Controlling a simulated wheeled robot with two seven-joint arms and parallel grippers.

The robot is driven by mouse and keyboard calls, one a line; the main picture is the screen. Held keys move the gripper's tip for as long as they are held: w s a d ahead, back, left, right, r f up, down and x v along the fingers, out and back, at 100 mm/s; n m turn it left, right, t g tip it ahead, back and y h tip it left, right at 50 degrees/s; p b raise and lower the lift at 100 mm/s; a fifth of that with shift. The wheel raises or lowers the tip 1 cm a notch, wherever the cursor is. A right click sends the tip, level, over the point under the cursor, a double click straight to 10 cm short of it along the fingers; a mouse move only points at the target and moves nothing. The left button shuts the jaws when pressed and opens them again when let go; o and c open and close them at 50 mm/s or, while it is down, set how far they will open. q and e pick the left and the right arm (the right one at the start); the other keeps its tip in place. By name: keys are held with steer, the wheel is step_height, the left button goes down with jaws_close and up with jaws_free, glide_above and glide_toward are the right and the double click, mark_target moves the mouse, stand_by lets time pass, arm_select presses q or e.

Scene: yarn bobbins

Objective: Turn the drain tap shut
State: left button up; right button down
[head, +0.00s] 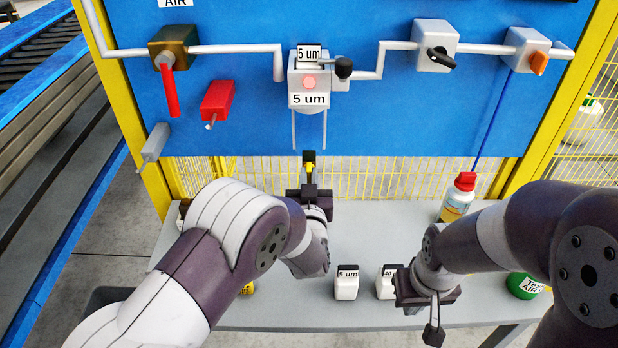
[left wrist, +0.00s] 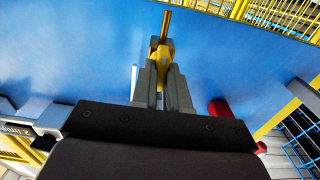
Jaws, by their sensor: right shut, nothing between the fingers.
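The drain tap is a small yellow piece (head: 310,167) below the filter housing (head: 308,85) labelled "5 um"; mostly covered by my left gripper in the head view. In the left wrist view the yellow tap (left wrist: 162,68) sits between the fingertips, with a brass stem (left wrist: 166,24) beyond it. My left gripper (head: 309,172) reaches up from below; its fingers (left wrist: 160,72) are close together around the yellow tap. My right gripper (head: 434,332) is shut and empty, low over the front of the table.
White "5 um" (head: 347,286) and "40" (head: 386,288) blocks stand on the grey table (head: 360,235). A red-capped bottle (head: 457,199) and green container (head: 523,286) are right. The blue panel carries a red lever (head: 170,90), black knob (head: 441,57) and orange knob (head: 539,63).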

arm_select(q)
jaws_close()
steer(key=shift+f+n+b, duration=0.2)
steer(key=shift+n+b, duration=0.5)
steer(key=shift+b, duration=0.25)
steer(key=shift+a+f+n+b, duration=0.1)
steer(key=shift+n+b, duration=4.05)
steer(key=shift+b, duration=1.25)
steer(key=shift+a+n+b, duration=0.1)
steer(key=shift+n+b, duration=4.05)
steer(key=shift+b, duration=1.2)
steer(key=o, duration=0.6)
jaws_free()
